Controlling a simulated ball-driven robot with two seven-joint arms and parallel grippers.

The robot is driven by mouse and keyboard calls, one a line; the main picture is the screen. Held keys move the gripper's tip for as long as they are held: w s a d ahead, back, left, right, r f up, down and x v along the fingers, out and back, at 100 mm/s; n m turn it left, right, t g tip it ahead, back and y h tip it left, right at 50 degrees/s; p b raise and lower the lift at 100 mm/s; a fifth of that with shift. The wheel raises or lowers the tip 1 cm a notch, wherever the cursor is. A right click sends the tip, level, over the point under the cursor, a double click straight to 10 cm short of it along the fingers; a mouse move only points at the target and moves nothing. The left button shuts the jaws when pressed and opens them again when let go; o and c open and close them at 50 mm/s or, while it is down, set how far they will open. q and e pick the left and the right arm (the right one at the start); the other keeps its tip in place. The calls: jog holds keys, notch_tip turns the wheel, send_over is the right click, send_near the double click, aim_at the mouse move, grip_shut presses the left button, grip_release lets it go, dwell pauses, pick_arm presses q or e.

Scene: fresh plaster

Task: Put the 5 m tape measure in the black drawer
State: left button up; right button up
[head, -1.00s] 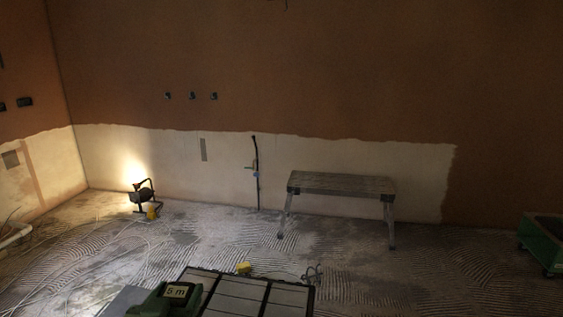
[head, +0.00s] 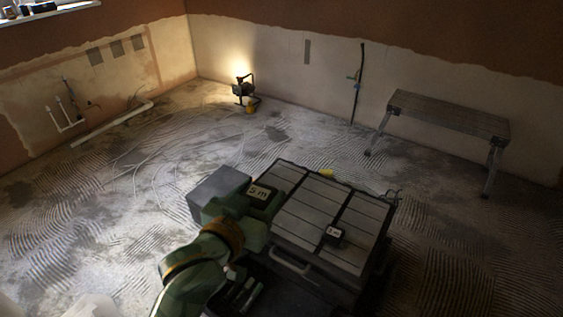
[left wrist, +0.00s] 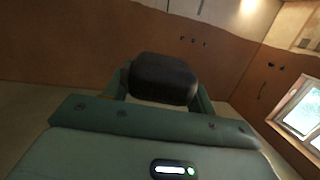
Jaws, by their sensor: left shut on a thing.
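My left gripper (head: 262,208) is shut on the 5 m tape measure (head: 259,192), whose "5 m" label faces up. It holds the tape at the left edge of the tool chest's top, in front of a grey box. In the left wrist view the tape (left wrist: 163,78) is a dark rounded block between the green fingers. A smaller dark tape (head: 333,236) with a pale label, too small to read, lies on the chest top. Below the chest's front handle (head: 291,262) a dark drawer (head: 290,292) shows, partly hidden by my left arm. My right gripper is out of view.
The tool chest top (head: 318,208) has pale slatted panels. The grey box (head: 217,188) stands at its left. A yellow item (head: 327,173) lies near its back edge. A lit work lamp (head: 244,90) and a step bench (head: 447,116) stand farther back. Combed floor around is mostly clear.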

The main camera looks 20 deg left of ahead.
pick_arm(q)
jog(key=d+r+m+g+h, duration=0.1)
jog(key=d+m+g+h, duration=0.8)
jog(key=d, duration=0.8)
jog(key=m+h, duration=0.3)
jog(key=h, duration=0.1)
jog(key=shift+d+r+h, duration=0.35)
jog(key=shift+r+h, duration=0.05)
